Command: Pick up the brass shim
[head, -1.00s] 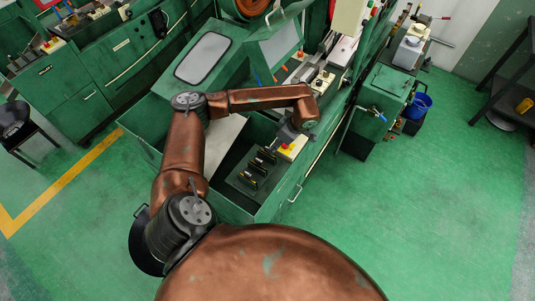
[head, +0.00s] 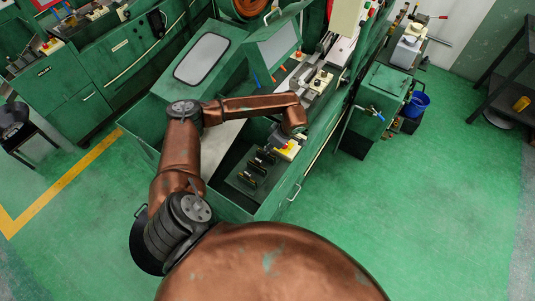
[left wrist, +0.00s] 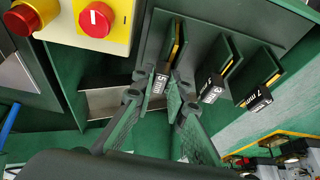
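My left gripper (head: 279,138) is over the dark green slotted holder (head: 239,181) on the machine's bed. In the left wrist view its two fingers (left wrist: 161,92) are apart, one on each side of a black "5 mm" label (left wrist: 162,81). Thin upright plates with yellow edges stand in the holder behind the labels. One yellow edge (left wrist: 175,42) lies above the "5 mm" label, another (left wrist: 228,66) by the middle label and one (left wrist: 273,78) by the "7 mm" label (left wrist: 256,98). I cannot tell which is the brass shim. My right gripper is out of view.
A yellow box with a red button (left wrist: 95,20) stands close to the left gripper; it also shows in the head view (head: 288,149). Green machine cabinets stand around the arm. A blue bucket (head: 417,103) is at the right.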

